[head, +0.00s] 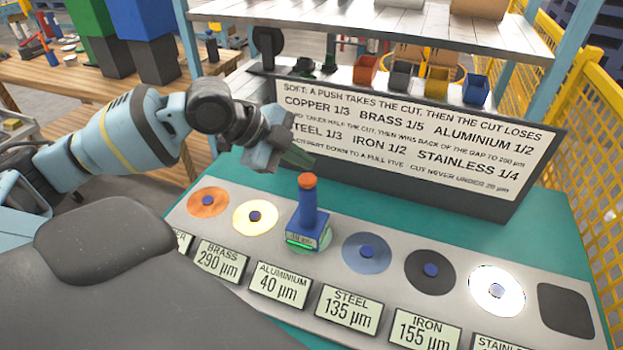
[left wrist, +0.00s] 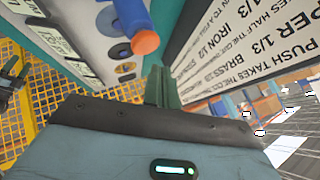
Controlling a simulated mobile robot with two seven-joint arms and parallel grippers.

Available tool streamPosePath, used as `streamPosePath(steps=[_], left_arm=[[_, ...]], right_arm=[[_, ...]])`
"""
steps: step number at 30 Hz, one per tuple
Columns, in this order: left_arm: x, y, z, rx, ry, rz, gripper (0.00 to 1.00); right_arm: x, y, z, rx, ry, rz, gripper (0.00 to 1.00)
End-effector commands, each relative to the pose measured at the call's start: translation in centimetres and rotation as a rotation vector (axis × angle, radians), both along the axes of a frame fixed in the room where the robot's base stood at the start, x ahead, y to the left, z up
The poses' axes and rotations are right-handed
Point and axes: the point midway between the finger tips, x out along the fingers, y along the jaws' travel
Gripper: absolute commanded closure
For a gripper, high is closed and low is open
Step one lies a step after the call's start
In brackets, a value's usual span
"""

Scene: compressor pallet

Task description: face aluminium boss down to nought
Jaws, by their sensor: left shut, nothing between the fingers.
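A blue facing tool (head: 308,213) with an orange knob stands upright over the aluminium boss (head: 325,240), hiding most of it. A lit green display on the tool's base is too small to read. The aluminium plate (head: 278,285) reads 40 µm. My left gripper (head: 297,157) is shut and empty, above and behind the knob, apart from it. In the left wrist view its fingers (left wrist: 163,87) are together, beside the orange knob (left wrist: 145,43).
Copper (head: 208,202), brass (head: 255,216), steel (head: 367,251), iron (head: 430,270) and stainless (head: 496,290) bosses share the panel. Plates read brass 290, steel 135, iron 155 µm. A dark square pad (head: 566,309) is at right. Behind, a rule board (head: 420,145) gives aluminium 1/2, cut never under 20 µm.

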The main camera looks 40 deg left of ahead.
Motion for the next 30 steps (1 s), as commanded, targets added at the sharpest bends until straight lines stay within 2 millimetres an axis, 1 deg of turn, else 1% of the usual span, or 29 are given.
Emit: streamPosePath(steps=[3, 7, 30], left_arm=[[-0.03, 0.01, -0.74, 0.001, 0.001, 0.0, 1.0], [-0.04, 0.0, -0.99, 0.001, 0.0, -0.001, 1.0], [-0.01, 0.0, -0.94, 0.0, -0.001, 0.0, 1.0]], right_arm=[[0.22, 0.03, 0.0, 0.001, -0.004, 0.0, 0.43], [0.41, 0.02, 0.07, 0.0, -0.008, 0.001, 0.43], [0.08, -0.23, -0.3, -0.007, 0.001, 0.008, 0.43]])
